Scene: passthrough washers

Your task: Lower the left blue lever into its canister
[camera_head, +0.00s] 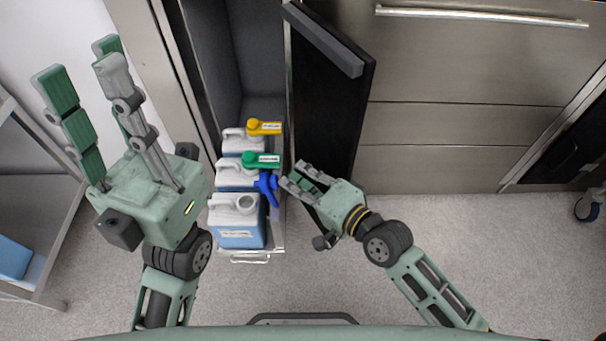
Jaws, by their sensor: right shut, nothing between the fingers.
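The blue lever (267,187) stands at the right side of the canister row, off the front canister's opening. The front canister (236,222), white with blue liquid, has its round neck open. Behind it stand a canister with a green lever (261,160) and one with a yellow lever (264,127). My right gripper (292,178) is shut, with its fingertips close to the right of the blue lever; I cannot tell whether they touch. My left gripper (82,80) is raised at the left, fingers pointing up and spread apart, away from the canisters.
The canisters sit in a pulled-out drawer with a front handle (250,259). An open dark door (328,100) stands right of the compartment, close behind my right gripper. A metal shelf (40,215) is at the left. The floor in front is clear.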

